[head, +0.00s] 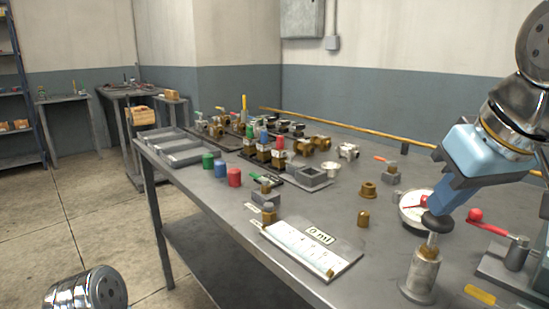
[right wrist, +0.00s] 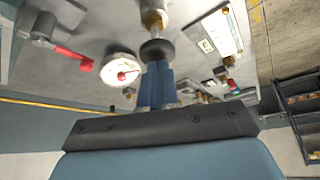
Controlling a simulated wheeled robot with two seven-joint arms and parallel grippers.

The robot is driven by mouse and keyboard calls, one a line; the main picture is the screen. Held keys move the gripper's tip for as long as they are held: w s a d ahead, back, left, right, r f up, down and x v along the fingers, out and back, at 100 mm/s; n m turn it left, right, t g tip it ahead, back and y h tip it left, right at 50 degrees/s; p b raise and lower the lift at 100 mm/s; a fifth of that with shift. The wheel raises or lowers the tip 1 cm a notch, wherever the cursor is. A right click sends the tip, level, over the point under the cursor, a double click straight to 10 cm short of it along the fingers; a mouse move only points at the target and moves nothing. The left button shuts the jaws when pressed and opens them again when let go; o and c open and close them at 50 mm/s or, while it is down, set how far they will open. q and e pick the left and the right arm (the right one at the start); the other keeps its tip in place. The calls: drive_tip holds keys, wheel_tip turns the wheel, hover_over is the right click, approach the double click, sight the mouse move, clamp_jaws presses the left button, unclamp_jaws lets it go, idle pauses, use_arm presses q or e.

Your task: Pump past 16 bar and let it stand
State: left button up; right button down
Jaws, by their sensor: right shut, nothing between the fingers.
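The hand pump (head: 422,275) stands upright at the near right of the bench, a metal cylinder with a rod and a black knob (head: 437,222) on top. My right gripper (head: 442,208) is shut and empty, its fingertips right at the knob; the right wrist view shows its blue fingers (right wrist: 156,84) against the knob (right wrist: 156,49). Whether they touch it is unclear. The white round gauge (head: 409,208) lies behind the pump, partly hidden by knob and fingers; it shows whole in the right wrist view (right wrist: 121,70). Its red needle shows, but the figures are too small to read. My left gripper is out of view.
A red-handled lever (head: 495,227) on a grey block stands right of the pump. A white card plate (head: 310,250) marked "0 ml" lies to the left. Brass fittings (head: 368,190), coloured cylinders (head: 234,177) and grey trays (head: 170,142) stand farther off.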

wheel_tip(320, 180, up, 3)
drive_tip(key=shift+f+p, duration=0.2)
drive_tip(key=shift+p, duration=0.7)
drive_tip(key=shift+r, duration=1.2)
